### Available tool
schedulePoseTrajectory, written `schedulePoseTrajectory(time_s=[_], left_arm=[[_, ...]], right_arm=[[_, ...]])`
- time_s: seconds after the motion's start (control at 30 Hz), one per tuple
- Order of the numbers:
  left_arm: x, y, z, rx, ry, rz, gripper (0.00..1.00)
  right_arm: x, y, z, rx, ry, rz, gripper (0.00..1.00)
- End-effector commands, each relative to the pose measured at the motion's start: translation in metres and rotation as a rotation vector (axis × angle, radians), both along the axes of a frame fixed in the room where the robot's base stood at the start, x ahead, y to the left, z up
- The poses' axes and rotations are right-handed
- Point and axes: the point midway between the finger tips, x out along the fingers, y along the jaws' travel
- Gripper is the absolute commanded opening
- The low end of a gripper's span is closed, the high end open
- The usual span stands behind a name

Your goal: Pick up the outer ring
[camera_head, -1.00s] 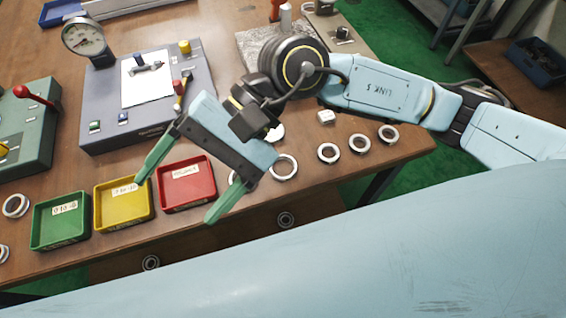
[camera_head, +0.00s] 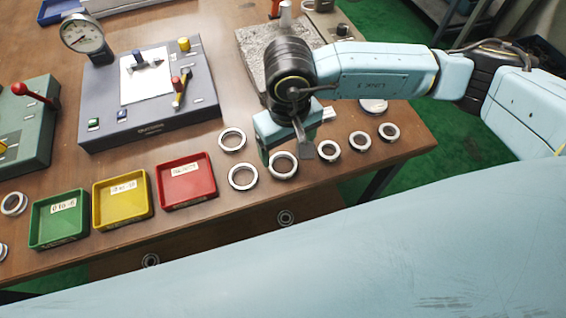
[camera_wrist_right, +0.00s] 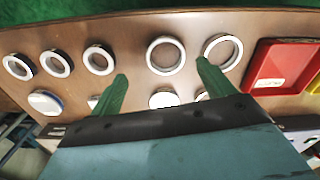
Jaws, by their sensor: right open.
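Several pale metal rings lie flat in a row near the table's front edge; no ring is marked as the outer ring. A larger ring (camera_head: 283,165) lies just below my right gripper (camera_head: 285,154) in the head view. In the right wrist view this ring (camera_wrist_right: 166,55) shows between the green fingertips of my right gripper (camera_wrist_right: 161,71), slightly beyond them. The fingers are apart, pointing down, with nothing between them. Two more large rings lie to the left, one near the front (camera_head: 243,176) and one farther back (camera_head: 232,140). My left gripper is not in view.
Three smaller rings (camera_head: 360,142) lie to the right. A red tray (camera_head: 187,197), a yellow tray (camera_head: 122,220) and a green tray (camera_head: 59,240) stand to the left. A grey gauge station (camera_head: 150,133) and a stone plate (camera_head: 252,70) stand behind.

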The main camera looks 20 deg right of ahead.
Motion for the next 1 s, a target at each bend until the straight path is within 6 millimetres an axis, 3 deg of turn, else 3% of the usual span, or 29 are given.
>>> schedulePoseTrajectory(time_s=[0.4, 0.7, 1.0], left_arm=[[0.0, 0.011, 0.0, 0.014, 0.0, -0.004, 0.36], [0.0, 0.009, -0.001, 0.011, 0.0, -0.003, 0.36], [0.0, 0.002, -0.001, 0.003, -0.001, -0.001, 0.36]], right_arm=[[-0.003, 0.008, -0.049, 0.001, 0.003, -0.002, 0.81], [-0.002, 0.008, -0.055, 0.002, 0.0, -0.001, 0.81], [-0.002, 0.008, -0.055, 0.002, 0.0, -0.001, 0.44]])
